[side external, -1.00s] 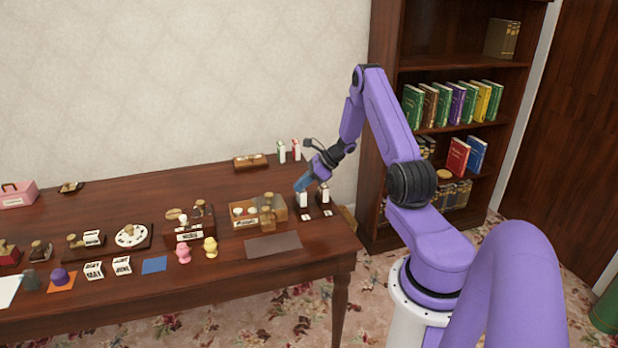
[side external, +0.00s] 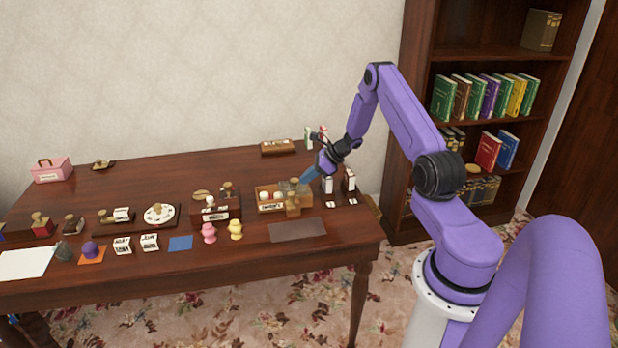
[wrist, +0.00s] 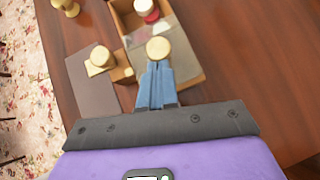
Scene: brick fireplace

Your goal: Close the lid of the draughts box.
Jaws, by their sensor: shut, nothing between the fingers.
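The wooden draughts box (side external: 258,207) stands near the right end of the table. Its left part is open and shows pale round draughts (side external: 270,196); a white and a red piece (wrist: 148,12) show in the wrist view. The lid (wrist: 182,50) covers the part of the box nearer my gripper and carries a round pale knob (wrist: 158,48). My gripper (side external: 306,177) is shut and empty, at the right of the box. In the wrist view its blue fingertips (wrist: 157,68) are right beside the knob; I cannot tell whether they touch it.
A wooden-handled block (side external: 293,208) stands at the box's front right, behind a brown mat (side external: 297,231). Two upright white-faced pieces (side external: 338,184) stand right of my gripper. A pink and a yellow figure (side external: 222,231) stand front left. The table behind the box is mostly clear.

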